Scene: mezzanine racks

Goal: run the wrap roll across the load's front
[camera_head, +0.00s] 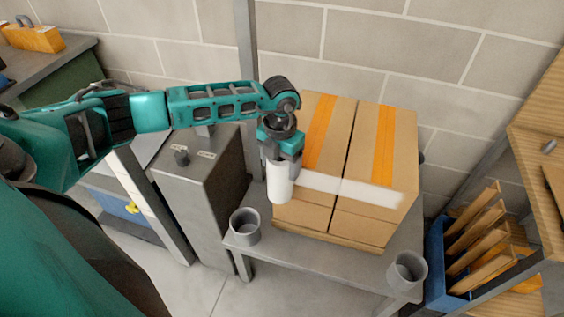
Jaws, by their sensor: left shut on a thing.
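My left gripper (280,155) is shut on the white wrap roll (280,183), which it holds upright at the left front edge of the load. The load (345,215) is made of cardboard boxes with orange tape strips on top, side by side on a grey table (320,262). A white band of wrap (352,191) runs across the load's front, from near the roll to the right side. Whether the roll touches the boxes I cannot tell. My right gripper is not in view.
Two grey cups, one at the table's left corner (245,226) and one at its right (407,273), stand near the load. A grey metal cabinet (203,185) is left of the table.

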